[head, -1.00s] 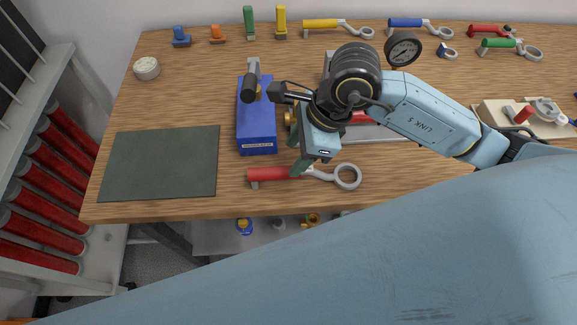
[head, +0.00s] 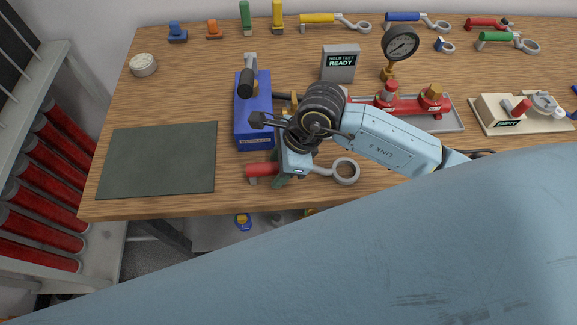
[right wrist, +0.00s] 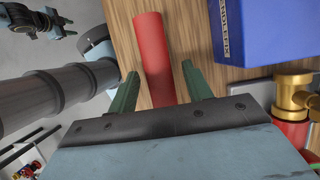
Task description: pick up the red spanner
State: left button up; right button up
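The red spanner (head: 262,170) lies near the front edge of the wooden table in the head view, its grey ring end to the right. My right gripper (head: 282,180) is low over its handle, hiding part of it. In the right wrist view the red spanner's handle (right wrist: 154,55) runs between the two green fingers of my right gripper (right wrist: 160,72). The fingers are apart, one on each side, with gaps to the handle. My left gripper (right wrist: 60,27) seems to show small at the top left of the right wrist view; its fingers are unclear.
A blue box (head: 254,125) stands just behind the spanner. A dark mat (head: 158,160) lies left. A grey tray (head: 452,122) with red pipework and a gauge (head: 400,44) is behind my right arm. Several other spanners, including a red-handled one (head: 487,24), lie along the back.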

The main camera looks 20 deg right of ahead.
grip_shut()
jog(key=shift+r, duration=0.15)
notch_tip(320, 180, up, 10)
jog(key=shift+f, duration=0.1)
dwell(0.6)
notch_tip(320, 180, up, 4)
jog(key=p, duration=0.2)
jog(key=shift+p, duration=0.4)
jog(key=shift+s, duration=0.1)
dwell(0.6)
